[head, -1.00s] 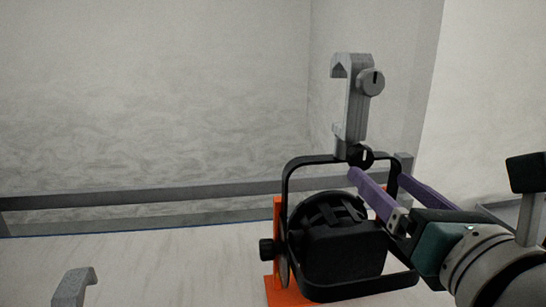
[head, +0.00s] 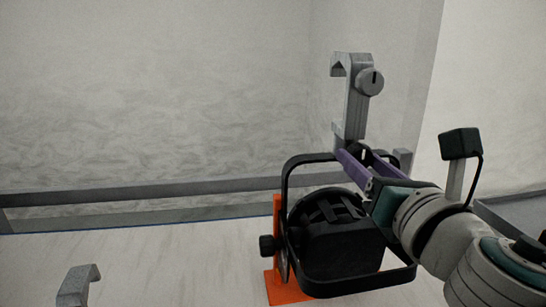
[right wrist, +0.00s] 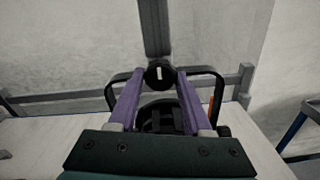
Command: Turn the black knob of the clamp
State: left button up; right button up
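The grey clamp (head: 355,110) stands upright on top of the black yoke of a par can (head: 335,235). A grey knob (head: 370,82) sits at its upper part. The black knob (right wrist: 160,74) with a white upright mark is at the clamp's foot; in the head view it is partly hidden by a finger. My right gripper (head: 351,151) is open. My left gripper is not in view.
The par can rests by an orange stand (head: 277,260) on the pale table (head: 150,265). A second grey hook (head: 78,285) shows at the lower left. A grey rail (head: 180,193) runs behind the table. A black side knob (head: 267,246) sticks out left of the can.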

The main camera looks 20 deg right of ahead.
grip_shut()
jog(key=shift+m, duration=0.3)
